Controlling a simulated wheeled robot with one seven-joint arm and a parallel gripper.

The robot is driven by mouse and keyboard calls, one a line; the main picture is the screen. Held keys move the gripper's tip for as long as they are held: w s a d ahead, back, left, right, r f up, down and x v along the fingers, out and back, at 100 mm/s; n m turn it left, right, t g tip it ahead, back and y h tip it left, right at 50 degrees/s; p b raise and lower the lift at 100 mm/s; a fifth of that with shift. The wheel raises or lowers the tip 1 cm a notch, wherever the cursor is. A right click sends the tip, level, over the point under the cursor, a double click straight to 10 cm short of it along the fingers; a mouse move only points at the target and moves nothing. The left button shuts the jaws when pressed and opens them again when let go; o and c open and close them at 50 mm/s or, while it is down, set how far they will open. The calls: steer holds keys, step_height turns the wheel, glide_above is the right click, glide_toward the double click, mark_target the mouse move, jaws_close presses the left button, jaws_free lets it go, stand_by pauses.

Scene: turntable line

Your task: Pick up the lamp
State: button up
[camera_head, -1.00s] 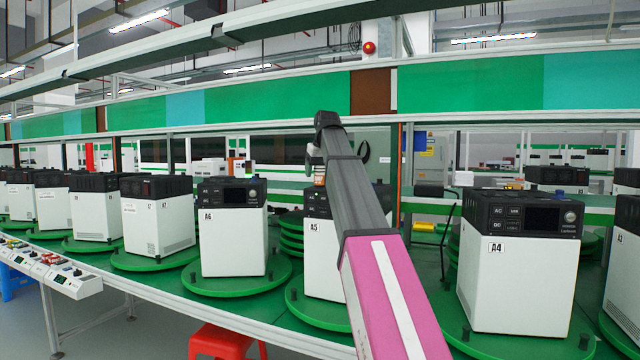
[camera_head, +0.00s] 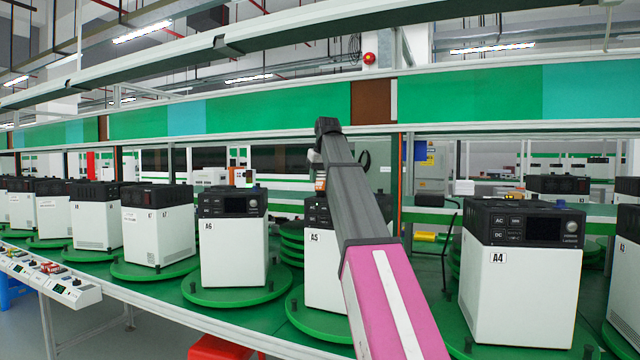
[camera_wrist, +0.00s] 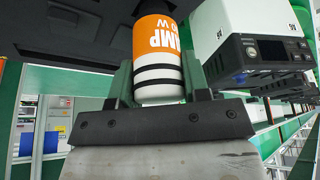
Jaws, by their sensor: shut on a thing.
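The lamp (camera_wrist: 158,40) is a cylinder with an orange and white body, dark bands and upside-down lettering, seen in the wrist view. My gripper (camera_wrist: 158,86) is shut on it, with a finger on each side of its pale lower end. The lamp's far end runs out of the top of the wrist view. In the head view my gripper (camera_head: 316,158) is small and partly hidden behind my arm, and a bit of the orange lamp (camera_head: 320,183) shows just below it, in front of the box marked A5.
White boxes with black tops, such as A6 (camera_head: 233,250) and A4 (camera_head: 520,290), stand on green turntables along the line. A red stool (camera_head: 215,347) stands in front.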

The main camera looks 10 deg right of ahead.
steer(key=r, duration=0.3)
steer(key=shift+s+a, duration=0.2)
steer(key=shift+a, duration=0.05)
steer(key=s+a+r, duration=0.6)
steer(key=s+a, duration=0.1)
steer(key=a, duration=0.1)
steer(key=shift+s+r, duration=0.2)
steer(key=shift+a, duration=0.1)
